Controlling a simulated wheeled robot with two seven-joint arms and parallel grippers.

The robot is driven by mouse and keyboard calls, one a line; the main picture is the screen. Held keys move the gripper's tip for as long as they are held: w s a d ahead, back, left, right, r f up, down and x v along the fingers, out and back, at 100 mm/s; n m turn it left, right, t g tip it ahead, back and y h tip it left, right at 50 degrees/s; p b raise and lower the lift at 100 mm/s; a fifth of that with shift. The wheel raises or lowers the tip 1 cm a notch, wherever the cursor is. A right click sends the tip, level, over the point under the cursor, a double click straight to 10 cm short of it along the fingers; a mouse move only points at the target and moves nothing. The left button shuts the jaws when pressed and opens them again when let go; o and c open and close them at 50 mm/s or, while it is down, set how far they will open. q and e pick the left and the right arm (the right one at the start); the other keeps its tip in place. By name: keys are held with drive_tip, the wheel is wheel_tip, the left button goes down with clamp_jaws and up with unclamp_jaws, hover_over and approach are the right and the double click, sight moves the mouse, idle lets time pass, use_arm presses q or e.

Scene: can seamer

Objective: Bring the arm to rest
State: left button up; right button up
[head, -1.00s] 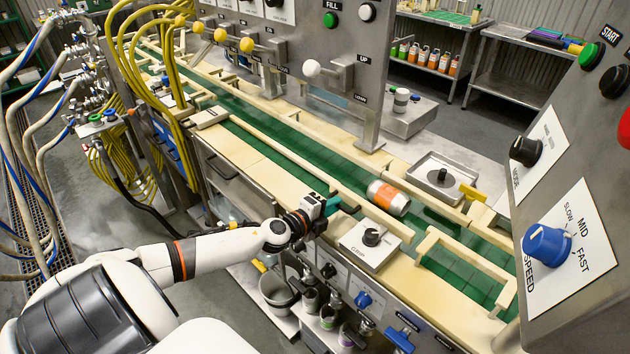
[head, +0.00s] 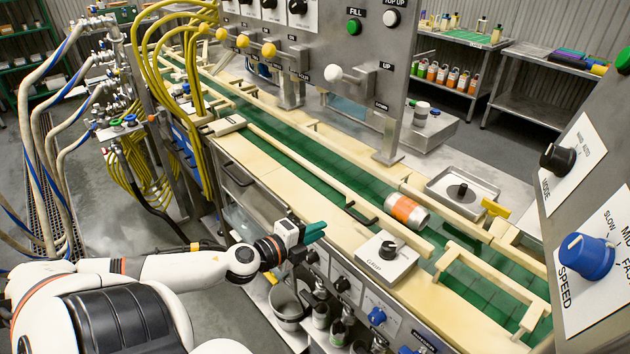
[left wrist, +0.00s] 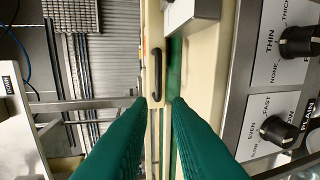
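My left arm comes in from the left in the head view. Its gripper (head: 318,230), with teal fingers, hangs over the near edge of the conveyor frame, left of the small control box (head: 386,258). In the left wrist view the two green fingers (left wrist: 158,102) stand apart with a clear gap and nothing between them. A black handle (left wrist: 157,73) on the cream rail shows just beyond the fingertips; it also shows in the head view (head: 361,213). My right gripper is not in view.
A silver can with an orange band (head: 407,211) lies on its side on the green belt (head: 330,186). A slanted panel with a blue speed knob (head: 586,257) stands at right. Knobs (left wrist: 277,130) line the front panel. Yellow hoses (head: 180,60) hang at left.

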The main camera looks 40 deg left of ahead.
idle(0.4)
use_arm(q)
drive_tip(key=s+a+f+n+g+y+b, duration=0.1)
drive_tip(key=s+a+f+n+g+y, duration=0.2)
drive_tip(key=f, duration=0.5)
drive_tip(key=s+a+f+n, duration=0.1)
drive_tip(key=a+f+n, duration=0.2)
drive_tip(key=a+f, duration=0.35)
drive_tip(key=s+d+f+n+g+y, duration=0.1)
drive_tip(key=s+f+n+g, duration=0.1)
drive_tip(key=s+f, duration=0.5)
drive_tip(key=s+d+f+n+g, duration=0.1)
drive_tip(key=s+f+n+g, duration=0.15)
drive_tip(key=f, duration=0.85)
drive_tip(key=s+d+f+n+g+b, duration=0.1)
drive_tip(key=s+d+f+n+g, duration=0.1)
drive_tip(key=s+d+f, duration=0.35)
drive_tip(key=s+d+f+n+g+b, duration=0.1)
drive_tip(key=s+d+f+g, duration=0.15)
drive_tip(key=s+f, duration=0.45)
drive_tip(key=s+d+f+n+g+h, duration=0.1)
drive_tip(key=s+d+f, duration=0.3)
drive_tip(key=d, duration=0.4)
drive_tip(key=s+d+f+n+g+h, duration=0.1)
drive_tip(key=s+d+f+n+h, duration=0.1)
drive_tip(key=s+d+f, duration=0.3)
drive_tip(key=s+d, duration=0.2)
drive_tip(key=shift+d+g, duration=0.3)
drive_tip(key=shift+d, duration=0.05)
